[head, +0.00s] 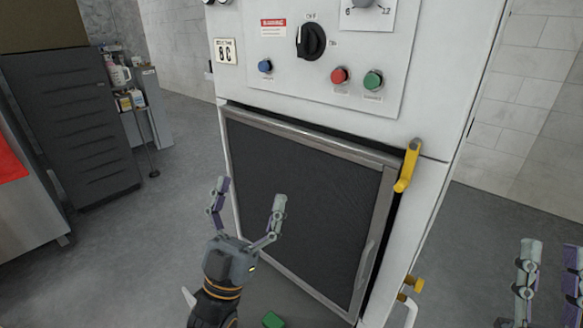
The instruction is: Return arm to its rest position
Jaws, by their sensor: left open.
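My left gripper (250,192) is in the lower middle of the head view, its two fingers spread apart with nothing between them. It appears in front of the dark door panel (300,190) of the white washer cabinet (420,215); I cannot tell whether it touches. Dark gaps show along the door's top and right edges, so it looks slightly ajar. My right gripper (551,255) is at the lower right edge, partly cut off, with its fingers apart and nothing visible between them.
A yellow handle (408,166) sticks out at the door's upper right. The control panel above has a black knob (311,41), a red button (339,76) and a green button (373,81). A grey drawer cabinet (75,120) stands left. Open floor (160,230) lies between.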

